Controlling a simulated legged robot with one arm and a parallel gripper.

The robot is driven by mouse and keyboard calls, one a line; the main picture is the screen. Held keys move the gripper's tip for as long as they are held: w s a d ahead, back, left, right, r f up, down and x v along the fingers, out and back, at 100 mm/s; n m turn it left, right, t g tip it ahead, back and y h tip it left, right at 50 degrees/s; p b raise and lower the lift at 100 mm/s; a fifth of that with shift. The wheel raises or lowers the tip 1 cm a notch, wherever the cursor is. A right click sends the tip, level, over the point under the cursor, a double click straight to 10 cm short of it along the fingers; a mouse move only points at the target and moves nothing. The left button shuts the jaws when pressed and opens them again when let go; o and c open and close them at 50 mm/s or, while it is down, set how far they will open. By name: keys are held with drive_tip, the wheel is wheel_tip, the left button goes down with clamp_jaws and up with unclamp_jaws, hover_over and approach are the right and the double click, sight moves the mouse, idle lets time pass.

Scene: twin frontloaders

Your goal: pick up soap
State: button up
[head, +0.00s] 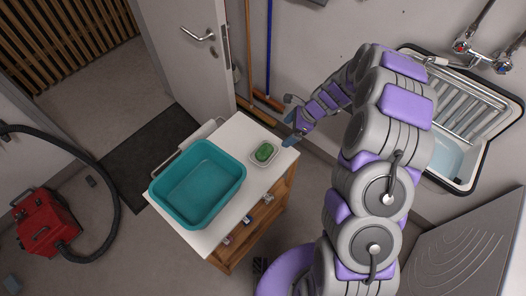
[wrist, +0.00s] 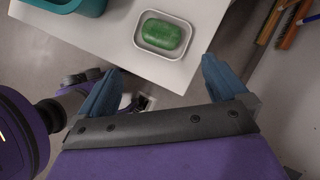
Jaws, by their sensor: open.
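The green soap (head: 264,152) lies in a small white dish (head: 274,160) near the right corner of a white tabletop. In the wrist view the soap (wrist: 162,34) and the dish's rim (wrist: 177,54) show near the top, ahead of the fingers. My gripper (head: 288,120) is beside the table's right corner in the head view, a little to the right of the dish and apart from it. In the wrist view my gripper (wrist: 160,84) has its two blue fingers spread wide, with nothing between them.
A teal basin (head: 237,180) stands on the white-topped wooden cabinet (head: 240,130), left of the dish. Broom handles (head: 268,60) lean by the wall behind. A sink (head: 470,185) is at the right. A red vacuum (head: 45,222) sits on the floor at far left.

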drive_tip(key=b, duration=0.3)
hover_over(266, 150)
drive_tip(key=d, duration=0.3)
wheel_tip(266, 150, down, 10)
drive_tip(key=shift+s+d+f, duration=0.1)
drive_tip(key=shift+s, duration=0.05)
drive_tip(key=shift+a+f, duration=0.45)
drive_tip(key=shift+a, duration=0.2)
drive_tip(key=b+x, duration=0.2)
drive_tip(key=x, duration=0.2)
drive_tip(key=shift+d+f, duration=0.15)
drive_tip(key=shift+d, duration=0.05)
drive_tip(key=shift+a, duration=0.15)
drive_tip(key=shift+c, duration=0.8)
drive_tip(key=c, duration=0.6)
